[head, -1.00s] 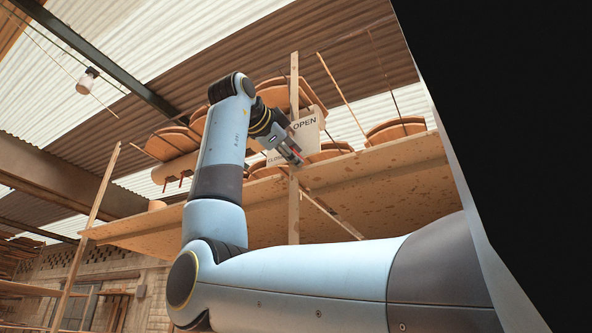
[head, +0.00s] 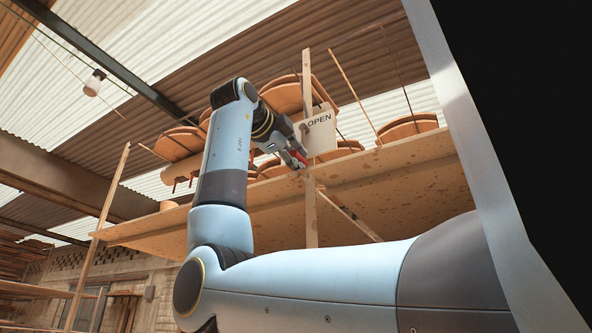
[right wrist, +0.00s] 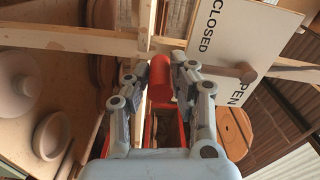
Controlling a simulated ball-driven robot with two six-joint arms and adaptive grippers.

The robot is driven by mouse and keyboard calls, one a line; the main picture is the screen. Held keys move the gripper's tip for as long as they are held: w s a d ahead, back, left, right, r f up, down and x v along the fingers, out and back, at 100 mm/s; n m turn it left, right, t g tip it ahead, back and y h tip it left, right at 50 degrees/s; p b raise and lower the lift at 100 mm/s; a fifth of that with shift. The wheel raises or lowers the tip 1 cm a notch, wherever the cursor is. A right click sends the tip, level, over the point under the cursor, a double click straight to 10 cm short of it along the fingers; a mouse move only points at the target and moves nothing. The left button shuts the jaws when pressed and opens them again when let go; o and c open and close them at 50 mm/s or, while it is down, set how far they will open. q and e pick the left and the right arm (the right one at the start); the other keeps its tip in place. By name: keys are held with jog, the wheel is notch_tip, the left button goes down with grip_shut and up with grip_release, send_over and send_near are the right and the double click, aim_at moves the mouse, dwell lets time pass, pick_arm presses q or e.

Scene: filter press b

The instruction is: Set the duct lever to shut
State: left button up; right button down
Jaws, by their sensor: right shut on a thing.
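The duct lever's red handle (right wrist: 160,78) lies between the fingers of my right gripper (right wrist: 160,85) in the right wrist view. My right gripper (head: 297,158) is shut on it, and red also shows at its tips in the head view. A pale sign plate (head: 325,138) stands just right of the gripper, with OPEN readable. In the right wrist view the plate (right wrist: 235,35) shows both CLOSED and OPEN, with a round peg across its OPEN side. In the head view the CLOSED word is hidden. The rest of the lever is mostly hidden. My left gripper is not in view.
A wide wooden shelf (head: 400,172) runs below the sign. An upright wooden post (head: 309,215) stands close to the gripper. Round wooden pieces (head: 408,129) sit along the shelf. Timber bars (right wrist: 80,38) cross close to the fingers in the wrist view.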

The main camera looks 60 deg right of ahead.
jog(key=c, duration=1.1)
grip_release()
jog(key=shift+w, duration=0.15)
jog(key=a, duration=0.8)
jog(key=s+a, duration=0.1)
jog(key=a, duration=0.3)
jog(key=shift+a, duration=0.1)
